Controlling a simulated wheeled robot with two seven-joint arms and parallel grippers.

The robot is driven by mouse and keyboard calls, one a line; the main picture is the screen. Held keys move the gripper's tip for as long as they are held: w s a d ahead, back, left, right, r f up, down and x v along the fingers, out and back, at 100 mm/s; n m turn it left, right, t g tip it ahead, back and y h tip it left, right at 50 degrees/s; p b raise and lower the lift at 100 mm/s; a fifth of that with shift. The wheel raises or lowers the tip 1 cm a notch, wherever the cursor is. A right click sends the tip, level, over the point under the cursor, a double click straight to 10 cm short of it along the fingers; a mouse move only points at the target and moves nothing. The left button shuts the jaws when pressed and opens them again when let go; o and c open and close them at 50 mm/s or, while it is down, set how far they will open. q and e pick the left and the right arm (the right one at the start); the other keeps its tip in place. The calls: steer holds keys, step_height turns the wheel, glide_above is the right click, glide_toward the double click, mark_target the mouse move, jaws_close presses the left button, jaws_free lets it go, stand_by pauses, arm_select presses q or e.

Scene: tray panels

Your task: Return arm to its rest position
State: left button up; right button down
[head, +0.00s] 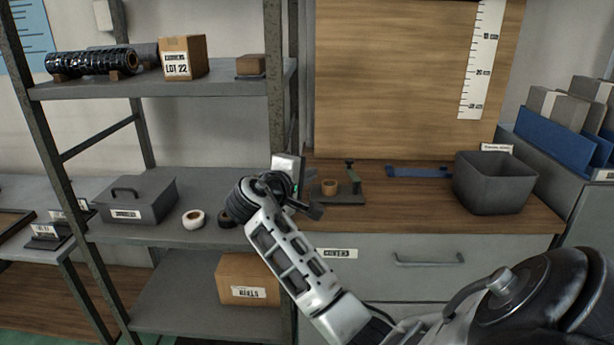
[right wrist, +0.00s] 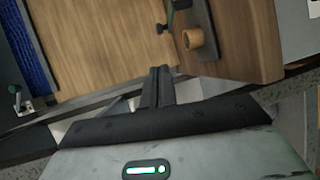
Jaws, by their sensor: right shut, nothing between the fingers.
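My right arm (head: 290,262) reaches up from the lower right in the head view, bent, across the front of the shelf rack and counter. My right gripper (head: 314,210) is at its far end, by the left end of the wooden counter. In the right wrist view its two dark fingers (right wrist: 160,76) lie together, shut, with nothing between them. The fingers look apart from the small stand with a brown roll (right wrist: 193,39). My left gripper is in neither view.
A metal shelf rack (head: 180,88) stands at left, its post close to my gripper. It bears a grey lidded box (head: 138,205), a white roll (head: 193,219) and cartons. The wooden counter (head: 415,215) holds a dark bin (head: 492,190) at right and a blue strip (head: 420,172).

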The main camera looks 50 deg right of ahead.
steer(key=shift+a, duration=0.1)
stand_by(0.5)
steer(key=s+a+f+y, duration=0.1)
steer(key=f, duration=0.2)
steer(key=s+a+f+t+y, duration=0.1)
steer(key=a+f, duration=0.1)
steer(key=f, duration=0.1)
steer(key=s+a+f+y, duration=0.1)
steer(key=a+f, duration=0.1)
steer(key=f, duration=0.1)
steer(key=shift+a+f+n, duration=0.15)
steer(key=shift+n, duration=0.25)
steer(key=s+a+f+m+g+y, duration=0.1)
steer(key=s+a+f+y, duration=0.5)
steer(key=s+a, duration=0.5)
steer(key=s+a+f+y, duration=0.6)
steer(key=s+a+f, duration=0.1)
steer(key=s+a, duration=0.4)
steer(key=w+a+f+t+y, duration=0.3)
steer(key=w+a+f+t, duration=0.2)
steer(key=w+a+t, duration=0.1)
steer(key=shift+w+t, duration=0.35)
steer(key=shift+t, duration=0.15)
steer(key=shift+a, duration=0.15)
